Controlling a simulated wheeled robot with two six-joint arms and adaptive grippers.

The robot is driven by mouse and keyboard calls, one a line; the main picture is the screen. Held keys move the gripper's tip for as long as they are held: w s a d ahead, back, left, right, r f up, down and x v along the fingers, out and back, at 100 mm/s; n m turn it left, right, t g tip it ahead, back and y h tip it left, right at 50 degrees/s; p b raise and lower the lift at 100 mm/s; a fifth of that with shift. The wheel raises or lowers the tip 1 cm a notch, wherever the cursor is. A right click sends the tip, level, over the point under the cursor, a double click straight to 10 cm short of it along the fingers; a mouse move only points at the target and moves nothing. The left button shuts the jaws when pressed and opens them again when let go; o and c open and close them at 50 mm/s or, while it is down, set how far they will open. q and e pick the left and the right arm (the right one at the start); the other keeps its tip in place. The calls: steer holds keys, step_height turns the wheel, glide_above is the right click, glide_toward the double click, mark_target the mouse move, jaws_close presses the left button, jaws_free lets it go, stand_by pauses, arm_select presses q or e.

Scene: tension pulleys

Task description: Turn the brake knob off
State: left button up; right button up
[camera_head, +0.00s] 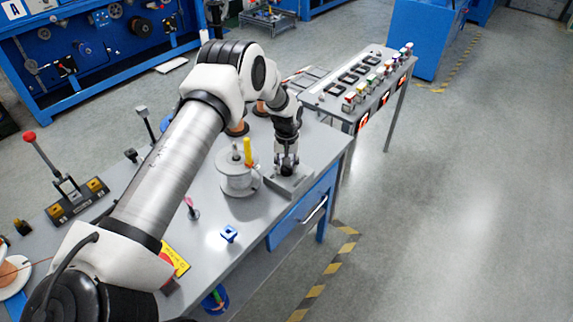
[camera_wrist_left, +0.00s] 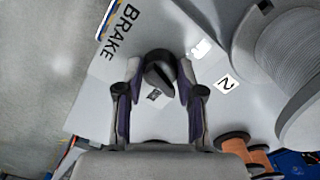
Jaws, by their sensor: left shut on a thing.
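The brake knob (camera_wrist_left: 158,66) is a round black knob with a raised grip bar. It sits on a grey box marked BRAKE (camera_wrist_left: 104,66) in the left wrist view. In the head view this grey box (camera_head: 300,184) stands at the bench's right edge. The grip bar lies at a slant. My right gripper is not in view.
A large grey spool (camera_head: 238,180) with a yellow upright piece (camera_head: 248,152) stands close left of the gripper. Copper-coloured spools (camera_wrist_left: 236,146) are nearby. A button table (camera_head: 330,104) stands behind. The floor to the right is clear.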

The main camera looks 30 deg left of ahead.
arm_select(q)
steer(key=n, duration=0.4)
steer(key=shift+s+f+n+p, duration=0.1)
steer(key=shift+s+n+p, duration=0.05)
steer(key=shift+n+p, duration=0.2)
steer(key=n, duration=0.3)
steer(key=shift+n+p, duration=0.3)
steer(key=shift+n, duration=0.05)
steer(key=n+p, duration=0.1)
steer(key=n, duration=0.3)
steer(key=shift+f+n, duration=0.15)
steer(key=shift+n, duration=1.35)
steer(key=shift+s, duration=0.1)
steer(key=o, duration=1.1)
steer(key=shift+o, duration=0.2)
steer(key=shift+w, duration=0.2)
